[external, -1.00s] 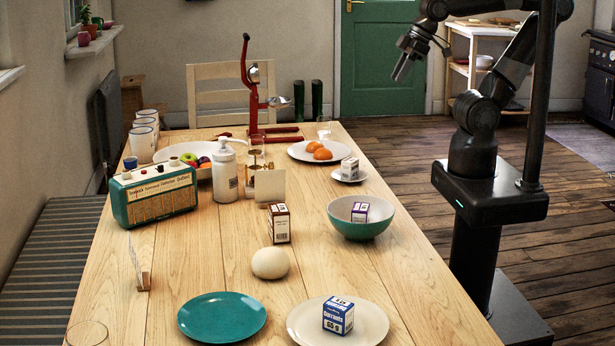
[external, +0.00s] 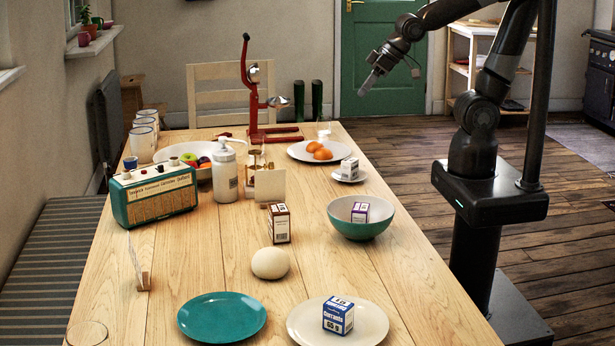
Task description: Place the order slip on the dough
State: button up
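The dough (external: 270,263) is a pale round ball on the bare tabletop, near the middle front. Two upright cards in small wooden holders could be the order slip: a cream card (external: 270,184) behind the dough, and a thin card (external: 134,255) seen nearly edge-on at the left. I cannot tell which one is the slip. My gripper (external: 366,88) is in the air at the upper right, beyond the far end of the table and well away from both cards and the dough. Its fingers are too small to tell open from shut.
A brown carton (external: 279,223) stands between the cream card and the dough. A teal plate (external: 222,317), a white plate (external: 300,330) with a blue carton (external: 338,315), and a teal bowl (external: 361,228) surround the dough. A green radio (external: 155,192) and white bottle (external: 225,172) stand farther back.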

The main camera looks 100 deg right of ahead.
jog(key=w+f+m+t+y, duration=0.1)
jog(key=w+f+m+t, duration=0.1)
jog(key=w+f+m, duration=0.65)
jog(key=m+t+y, duration=0.2)
jog(key=m+t, duration=0.5)
jog(key=m, duration=0.7)
send_near(268, 178)
jog(key=shift+w+a+f, duration=0.15)
jog(key=shift+a+f, duration=0.65)
jog(key=shift+f, duration=0.15)
jog(key=m, duration=0.2)
jog(key=m+t, duration=0.1)
jog(key=shift+s+f+m, duration=0.25)
jog(key=shift+f+m, duration=0.1)
jog(key=m, duration=0.1)
jog(key=m+h, duration=0.1)
jog(key=m, duration=0.1)
jog(key=shift+s+d+f+m+t+h, duration=0.1)
jog(key=shift+s+d+m+t+h, duration=0.2)
jog(key=shift+d+m+t+h, duration=0.1)
jog(key=shift+w, duration=0.1)
jog(key=w, duration=1)
jog(key=shift+w+a, duration=0.1)
jog(key=shift+w, duration=0.15)
grip_shut()
